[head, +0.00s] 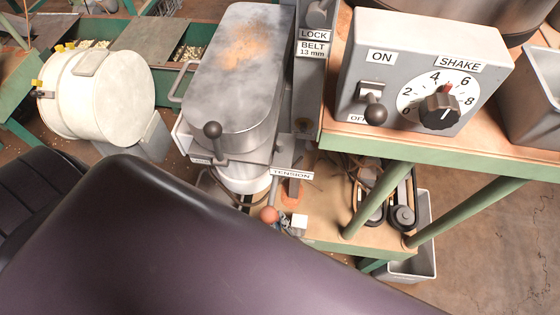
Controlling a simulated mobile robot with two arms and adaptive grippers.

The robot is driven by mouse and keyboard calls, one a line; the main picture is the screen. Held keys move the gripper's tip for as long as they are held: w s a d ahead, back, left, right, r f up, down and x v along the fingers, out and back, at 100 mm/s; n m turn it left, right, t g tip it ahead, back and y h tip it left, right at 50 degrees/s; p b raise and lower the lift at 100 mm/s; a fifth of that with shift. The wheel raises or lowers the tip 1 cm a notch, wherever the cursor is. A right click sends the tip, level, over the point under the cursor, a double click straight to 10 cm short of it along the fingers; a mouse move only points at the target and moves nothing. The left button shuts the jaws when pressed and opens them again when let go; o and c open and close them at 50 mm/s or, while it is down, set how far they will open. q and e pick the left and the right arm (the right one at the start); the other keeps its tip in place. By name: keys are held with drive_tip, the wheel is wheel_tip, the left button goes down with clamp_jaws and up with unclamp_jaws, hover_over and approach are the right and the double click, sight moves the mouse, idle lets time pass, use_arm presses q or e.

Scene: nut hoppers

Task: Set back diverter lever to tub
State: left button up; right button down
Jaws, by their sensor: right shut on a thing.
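A lever with a red ball knob (268,214) shows low in the middle, below the plate marked TENSION. My right gripper (281,222) seems to be the small grey and dark parts by this knob; it is shut, and most of it is hidden behind my dark arm. The exact grip is too small to see. I cannot tell surely whether this is the diverter lever. Another lever with a black ball knob (212,130) stands upright before the dusty grey hopper cover (235,65). My left gripper is not in view.
A control box (430,60) with an ON switch and a SHAKE dial sits on the green-edged table (480,150) at right. Below are black looped parts (388,205) and a grey bin (415,265). A white drum (100,95) stands at left. Floor at lower right is clear.

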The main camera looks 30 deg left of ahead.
drive_tip(key=c, duration=2)
unclamp_jaws()
drive_tip(key=shift+c, duration=0.2)
drive_tip(key=v, duration=1.2)
